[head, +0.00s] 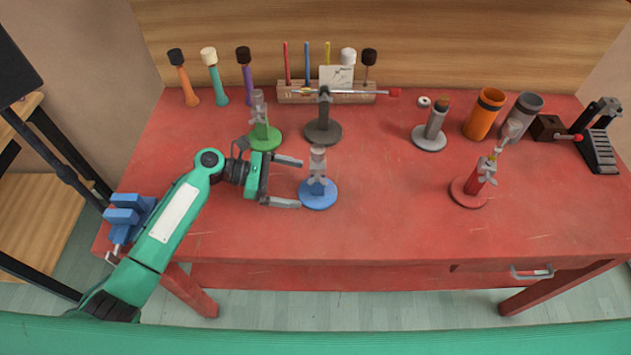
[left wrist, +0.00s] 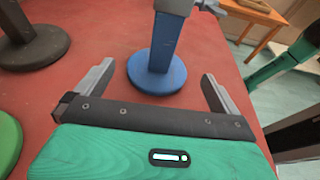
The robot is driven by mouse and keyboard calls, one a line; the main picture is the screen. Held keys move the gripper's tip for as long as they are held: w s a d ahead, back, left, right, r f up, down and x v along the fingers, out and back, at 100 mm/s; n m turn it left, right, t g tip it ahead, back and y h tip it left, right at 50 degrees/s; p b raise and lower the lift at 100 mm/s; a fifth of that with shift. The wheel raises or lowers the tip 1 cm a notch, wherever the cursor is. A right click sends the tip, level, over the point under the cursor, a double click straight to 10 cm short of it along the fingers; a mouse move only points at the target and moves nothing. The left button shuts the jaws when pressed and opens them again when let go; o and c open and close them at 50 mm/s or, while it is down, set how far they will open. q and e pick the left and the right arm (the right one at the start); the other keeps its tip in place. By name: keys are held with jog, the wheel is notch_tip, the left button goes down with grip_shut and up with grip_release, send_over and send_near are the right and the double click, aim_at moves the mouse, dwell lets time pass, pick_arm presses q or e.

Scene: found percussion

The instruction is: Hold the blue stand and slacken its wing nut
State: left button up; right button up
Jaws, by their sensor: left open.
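The blue stand (head: 318,193) stands upright on the red table, left of the middle in the head view. It has a round blue base and a blue post with a grey wing nut and clamp (head: 317,165) near its top. My left gripper (head: 297,182) is open just left of the stand, its two fingers pointing toward it. In the left wrist view the blue stand (left wrist: 162,62) is ahead, between and beyond the open fingers (left wrist: 160,85), apart from them. Part of its wing nut (left wrist: 212,7) shows at the top edge. My right gripper is not in view.
A green stand (head: 265,137) is close behind my left gripper, and a dark grey stand (head: 323,130) is behind the blue one. A red stand (head: 470,192) and a grey stand (head: 430,137) are to the right. A blue vise (head: 128,213) sits at the left edge. The front middle is clear.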

aim_at(306, 190)
pick_arm(q)
jog(key=x, duration=0.3)
jog(key=shift+d, duration=0.4)
jog(key=shift+p+x, duration=0.4)
jog(key=shift+x, duration=0.65)
jog(key=shift+f, duration=0.15)
jog(key=shift+a, duration=0.1)
jog(key=c, duration=1.8)
jog(key=shift+c, duration=0.2)
